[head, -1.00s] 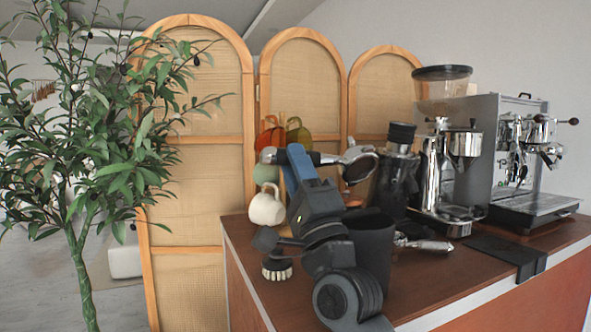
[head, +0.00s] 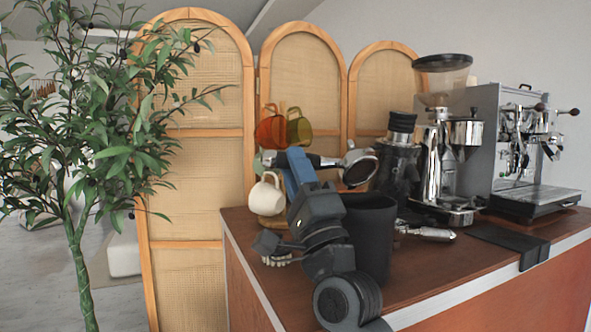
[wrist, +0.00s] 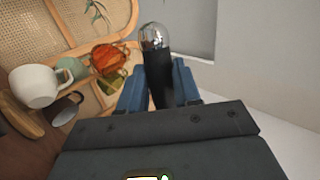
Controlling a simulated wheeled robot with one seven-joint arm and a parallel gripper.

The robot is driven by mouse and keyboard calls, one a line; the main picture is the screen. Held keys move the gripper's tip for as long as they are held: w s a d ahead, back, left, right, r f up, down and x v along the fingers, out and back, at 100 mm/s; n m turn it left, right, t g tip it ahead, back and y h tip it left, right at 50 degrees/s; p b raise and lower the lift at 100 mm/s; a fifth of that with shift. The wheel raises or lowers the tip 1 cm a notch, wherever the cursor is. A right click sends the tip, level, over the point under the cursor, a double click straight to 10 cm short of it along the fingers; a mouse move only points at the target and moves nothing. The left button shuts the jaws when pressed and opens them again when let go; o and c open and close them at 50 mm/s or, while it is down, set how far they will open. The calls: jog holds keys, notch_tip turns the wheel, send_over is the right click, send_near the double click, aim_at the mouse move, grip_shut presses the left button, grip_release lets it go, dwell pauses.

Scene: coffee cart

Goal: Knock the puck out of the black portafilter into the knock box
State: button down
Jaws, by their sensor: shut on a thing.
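My gripper (head: 297,172) is shut on the black handle (wrist: 160,85) of the portafilter and holds it above the counter. The handle lies roughly level in the head view, with the chrome portafilter head (head: 358,166) at its right end. The wrist view shows a rounded chrome end (wrist: 154,36) beyond the blue fingers. A tall black open-topped bin, seemingly the knock box (head: 371,240), stands on the counter just right of my arm. The portafilter head is above the bin's rim level, near its upper left, apart from it. I cannot see the puck.
A mug tree with a cream mug (head: 267,196) and orange and olive mugs (head: 270,130) stands behind my gripper. Another portafilter (head: 430,233) lies right of the bin. A grinder (head: 445,150) and espresso machine (head: 530,150) stand farther right.

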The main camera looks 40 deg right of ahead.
notch_tip(320, 180, up, 5)
jog(key=p, duration=0.6)
jog(key=shift+r, duration=0.3)
notch_tip(320, 180, up, 5)
jog(key=p, duration=0.4)
jog(key=shift+p, duration=0.4)
